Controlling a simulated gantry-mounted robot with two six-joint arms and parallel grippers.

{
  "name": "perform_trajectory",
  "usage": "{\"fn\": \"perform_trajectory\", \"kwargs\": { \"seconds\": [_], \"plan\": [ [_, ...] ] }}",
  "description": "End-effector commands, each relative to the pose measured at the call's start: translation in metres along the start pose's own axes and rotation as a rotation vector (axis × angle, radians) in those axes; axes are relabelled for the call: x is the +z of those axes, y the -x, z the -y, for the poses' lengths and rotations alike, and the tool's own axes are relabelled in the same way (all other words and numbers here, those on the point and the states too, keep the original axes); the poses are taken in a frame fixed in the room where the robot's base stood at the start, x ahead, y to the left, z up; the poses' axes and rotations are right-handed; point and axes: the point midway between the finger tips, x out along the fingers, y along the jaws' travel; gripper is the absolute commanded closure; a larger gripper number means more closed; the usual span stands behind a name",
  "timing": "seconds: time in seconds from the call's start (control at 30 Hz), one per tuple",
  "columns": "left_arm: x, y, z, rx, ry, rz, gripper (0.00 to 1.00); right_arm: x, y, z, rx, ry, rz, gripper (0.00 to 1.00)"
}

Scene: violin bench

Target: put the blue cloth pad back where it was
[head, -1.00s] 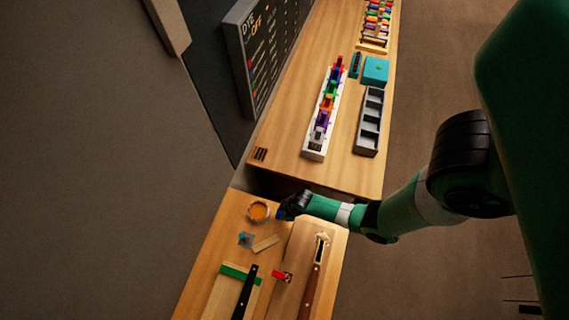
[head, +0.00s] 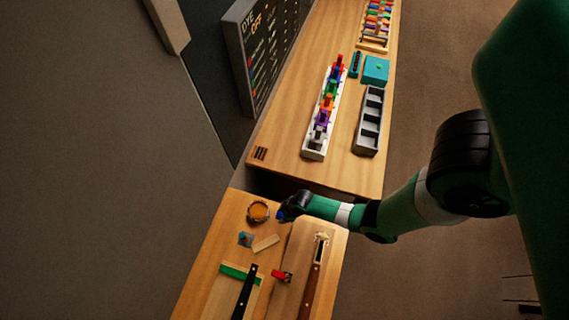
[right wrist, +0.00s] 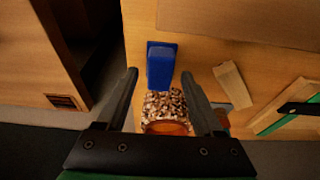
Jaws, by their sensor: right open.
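The blue cloth pad (right wrist: 161,66) shows as a blue block on the wooden bench in the right wrist view, just beyond a round dish. A small blue patch at the end of my right arm in the head view (head: 281,214) seems to be the same pad. My right gripper (right wrist: 160,75) is open, its fingers on either side of the space by the pad, with gaps showing between them and it. The right gripper also shows in the head view (head: 287,211), just right of the dish. My left gripper is not in view.
The dish (head: 258,212) has orange content; its speckled side (right wrist: 165,104) lies between my fingers in the wrist view. A wooden block (head: 265,244), a small bluish item (head: 245,239), a dark-handled tool (head: 244,292) and a brush (head: 314,280) lie nearby. A gap separates the benches.

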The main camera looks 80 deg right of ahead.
Motion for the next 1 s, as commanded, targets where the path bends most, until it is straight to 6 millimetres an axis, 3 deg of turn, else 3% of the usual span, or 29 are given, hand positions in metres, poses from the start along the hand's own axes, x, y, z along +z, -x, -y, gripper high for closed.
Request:
{"fn": "perform_trajectory", "kwargs": {
  "seconds": [0.3, 0.37, 1.0],
  "plan": [
    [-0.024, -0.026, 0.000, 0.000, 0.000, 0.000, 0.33, -0.001, 0.064, 0.000, 0.000, -0.001, 0.000, 0.31],
    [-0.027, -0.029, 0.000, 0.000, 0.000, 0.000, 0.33, -0.001, 0.070, 0.000, 0.000, 0.000, 0.000, 0.31],
    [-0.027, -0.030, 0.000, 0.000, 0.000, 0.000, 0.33, 0.000, 0.071, 0.000, 0.000, 0.000, 0.000, 0.31]
  ]
}}
